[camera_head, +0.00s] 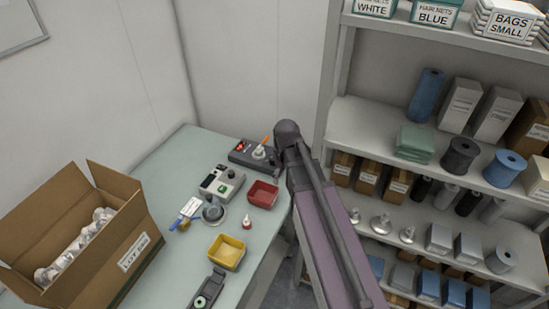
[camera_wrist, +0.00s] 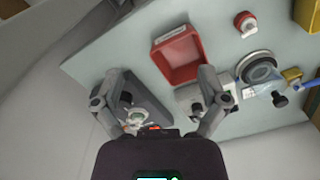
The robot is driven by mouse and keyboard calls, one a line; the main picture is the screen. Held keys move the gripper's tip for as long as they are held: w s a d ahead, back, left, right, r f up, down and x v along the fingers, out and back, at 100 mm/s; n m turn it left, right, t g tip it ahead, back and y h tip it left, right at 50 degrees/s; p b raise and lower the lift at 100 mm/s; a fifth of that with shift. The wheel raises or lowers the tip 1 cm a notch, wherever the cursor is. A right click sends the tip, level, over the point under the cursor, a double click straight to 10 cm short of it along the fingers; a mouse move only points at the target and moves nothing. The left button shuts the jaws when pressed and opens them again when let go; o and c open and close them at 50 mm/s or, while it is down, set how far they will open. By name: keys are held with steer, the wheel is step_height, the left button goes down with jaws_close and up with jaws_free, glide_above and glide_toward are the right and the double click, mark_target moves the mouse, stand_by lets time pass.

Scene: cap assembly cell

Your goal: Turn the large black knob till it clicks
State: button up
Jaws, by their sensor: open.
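My gripper (camera_wrist: 160,75) is open in the wrist view, its two fingers spread apart with nothing between the tips. A dark device box (camera_head: 250,153) with a red light, a white round fitting and an orange stick stands at the back of the table; it also shows behind the left finger (camera_wrist: 148,108). A pale control box (camera_head: 221,186) has a dark screen and dark round parts on top. In the wrist view this box (camera_wrist: 188,98) is partly covered by the right finger. I cannot tell for sure which dark round part is the large black knob.
A red bin (camera_head: 262,194), yellow bin (camera_head: 227,252), round grey dish (camera_head: 214,213) and small red-capped bottle (camera_head: 247,222) stand on the table. An open carton (camera_head: 75,240) fills the left. Stocked shelves (camera_head: 385,122) stand right of my arm. Walls close off the back.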

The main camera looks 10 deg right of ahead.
steer(key=w+r+n+p, duration=0.3)
steer(key=w+n, duration=0.9)
steer(key=w, duration=0.8)
steer(key=shift+d, duration=0.25)
steer(key=shift+f, duration=0.2)
step_height(320, 180, down, 13)
steer(key=b, duration=1.4)
steer(key=shift+f, duration=0.2)
steer(key=c, duration=1.1)
